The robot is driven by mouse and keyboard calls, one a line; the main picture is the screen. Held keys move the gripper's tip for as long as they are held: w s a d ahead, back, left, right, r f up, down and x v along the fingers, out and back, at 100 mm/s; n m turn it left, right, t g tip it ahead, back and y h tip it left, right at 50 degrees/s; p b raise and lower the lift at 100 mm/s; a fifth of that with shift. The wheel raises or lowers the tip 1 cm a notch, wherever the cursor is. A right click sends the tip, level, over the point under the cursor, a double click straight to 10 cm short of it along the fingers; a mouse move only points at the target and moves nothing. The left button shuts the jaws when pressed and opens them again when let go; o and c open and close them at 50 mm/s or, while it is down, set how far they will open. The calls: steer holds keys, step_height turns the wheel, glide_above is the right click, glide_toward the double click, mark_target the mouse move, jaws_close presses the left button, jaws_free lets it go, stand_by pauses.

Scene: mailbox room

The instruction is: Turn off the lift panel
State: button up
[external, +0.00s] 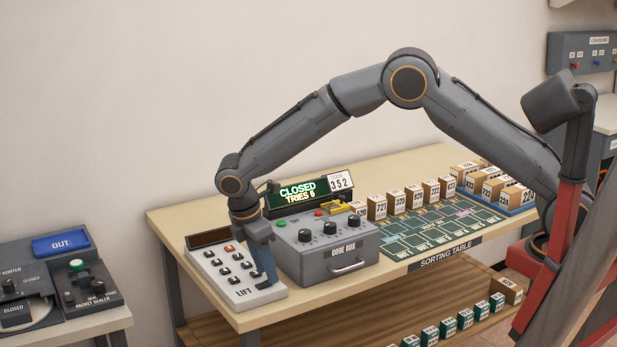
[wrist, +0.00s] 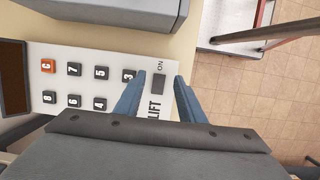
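The lift panel (external: 232,268) is a white keypad box on the left end of the sorting table. It has black number keys, an orange C key (wrist: 48,65), a dark display (external: 208,237) with no digits visible and the word LIFT at its near end. In the wrist view, a grey switch (wrist: 158,84) marked ON sits beside the LIFT label. My gripper (external: 265,280) points down over the panel's LIFT end. In the wrist view, my gripper's blue fingers (wrist: 157,95) stand apart on either side of the switch, with nothing held. Whether the fingertips touch the panel, I cannot tell.
The grey code box (external: 328,248) stands just right of the panel, below a display (external: 297,190) reading CLOSED, TRIES 5. Several numbered boxes and a green sorting mat (external: 440,230) lie farther right. A separate table with a packet sealer (external: 88,285) is at the left.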

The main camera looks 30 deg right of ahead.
mark_target(260, 285)
steer(key=b+v, duration=0.1)
steer(key=v, duration=0.5)
steer(key=shift+r+b, duration=0.2)
steer(key=shift+b, duration=0.15)
